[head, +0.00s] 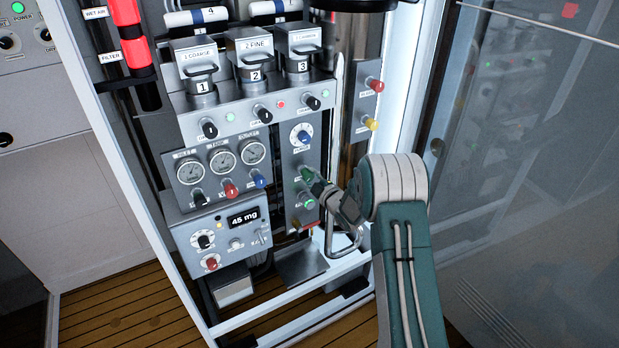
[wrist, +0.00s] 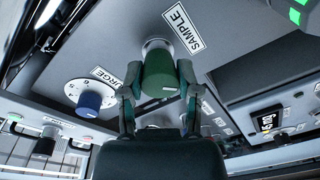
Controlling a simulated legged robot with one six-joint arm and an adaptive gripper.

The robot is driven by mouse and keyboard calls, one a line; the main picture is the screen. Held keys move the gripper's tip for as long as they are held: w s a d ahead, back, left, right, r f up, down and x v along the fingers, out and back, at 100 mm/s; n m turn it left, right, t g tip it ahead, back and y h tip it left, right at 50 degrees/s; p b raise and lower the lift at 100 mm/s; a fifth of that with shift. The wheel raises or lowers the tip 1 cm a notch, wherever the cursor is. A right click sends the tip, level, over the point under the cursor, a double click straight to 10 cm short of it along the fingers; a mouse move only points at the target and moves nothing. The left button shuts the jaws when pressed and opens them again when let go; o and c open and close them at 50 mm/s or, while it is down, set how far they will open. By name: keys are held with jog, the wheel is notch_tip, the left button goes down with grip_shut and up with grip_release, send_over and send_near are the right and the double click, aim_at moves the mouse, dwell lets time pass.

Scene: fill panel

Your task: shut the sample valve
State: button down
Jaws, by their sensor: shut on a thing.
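The sample valve is a green knob (wrist: 160,74) beside a white label (wrist: 184,27) reading SAMPLE in the wrist view. My gripper (wrist: 159,88) is shut on this knob, with one finger on each side of it. In the head view my gripper (head: 318,187) reaches the panel from the right, at the green knob (head: 307,174) below the blue dial. The gripper partly covers the knob there. I cannot tell from these frames how far the knob is turned.
A blue dial knob (head: 304,137) sits above the green knob, and it shows in the wrist view (wrist: 88,101). Gauges (head: 223,160) and a 45 mg display (head: 243,217) are to the left. A glass door (head: 530,140) stands at the right.

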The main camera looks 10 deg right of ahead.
jog(key=shift+f, duration=0.15)
jog(key=m, duration=0.6)
jog(key=shift+a+f+m, duration=0.1)
jog(key=shift+m, duration=0.2)
jog(key=m, duration=0.3)
jog(key=m+t, duration=0.1)
jog(key=m, duration=0.2)
jog(key=shift+m+h, duration=0.3)
jog(key=m, duration=0.4)
jog(key=m+h, duration=0.1)
jog(key=m, duration=0.3)
jog(key=shift+s+a, duration=0.1)
jog(key=m, duration=0.6)
jog(key=shift+m+h, duration=0.3)
